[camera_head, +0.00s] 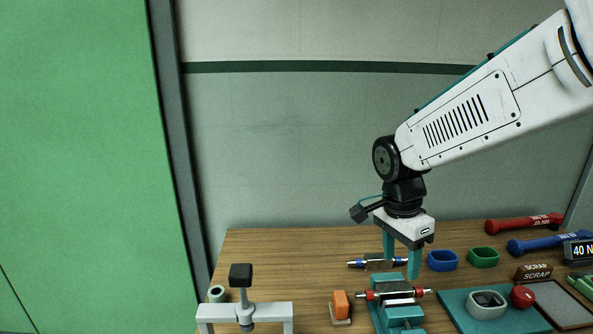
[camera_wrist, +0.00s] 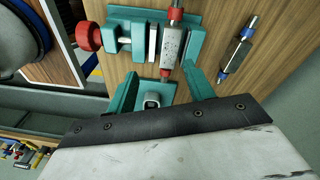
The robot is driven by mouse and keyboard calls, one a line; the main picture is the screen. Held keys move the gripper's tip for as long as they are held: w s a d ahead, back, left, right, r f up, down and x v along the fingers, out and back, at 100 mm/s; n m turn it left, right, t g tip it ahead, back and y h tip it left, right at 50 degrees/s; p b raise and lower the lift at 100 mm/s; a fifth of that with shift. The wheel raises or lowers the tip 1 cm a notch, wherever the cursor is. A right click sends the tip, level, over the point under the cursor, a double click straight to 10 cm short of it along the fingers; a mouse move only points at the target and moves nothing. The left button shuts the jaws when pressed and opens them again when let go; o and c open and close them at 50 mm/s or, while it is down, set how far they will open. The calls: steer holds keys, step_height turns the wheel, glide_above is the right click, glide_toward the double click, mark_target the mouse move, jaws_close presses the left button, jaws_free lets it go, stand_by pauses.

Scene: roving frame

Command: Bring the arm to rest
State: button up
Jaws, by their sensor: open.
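My arm reaches in from the upper right in the head view. My gripper (camera_head: 401,268) points down over the workbench (camera_head: 265,253), with its two teal fingers apart and nothing seen between them. It also shows in the wrist view (camera_wrist: 158,72). A grey fitting with red ends (camera_head: 393,293) lies in the teal vise (camera_head: 402,316) in front of the fingers. A grey fitting with blue ends (camera_head: 377,262) lies on the bench behind, partly hidden by a finger.
A blue cup (camera_head: 442,260) and a green cup (camera_head: 483,257) stand right of my gripper. Red (camera_head: 522,223) and blue (camera_head: 540,243) wrenches lie at the far right. A grey press frame (camera_head: 245,312) and an orange block (camera_head: 340,303) stand left. Space above the bench's left is clear.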

steer(key=s+d+r+n+t, duration=0.1)
steer(key=s+d+r+n, duration=0.1)
steer(key=s+n, duration=0.5)
steer(key=s+d+r+n+y, duration=0.1)
steer(key=s+r+n, duration=0.3)
steer(key=s, duration=0.9)
steer(key=d+n, duration=0.1)
steer(key=n, duration=0.2)
steer(key=shift+s+t, duration=0.4)
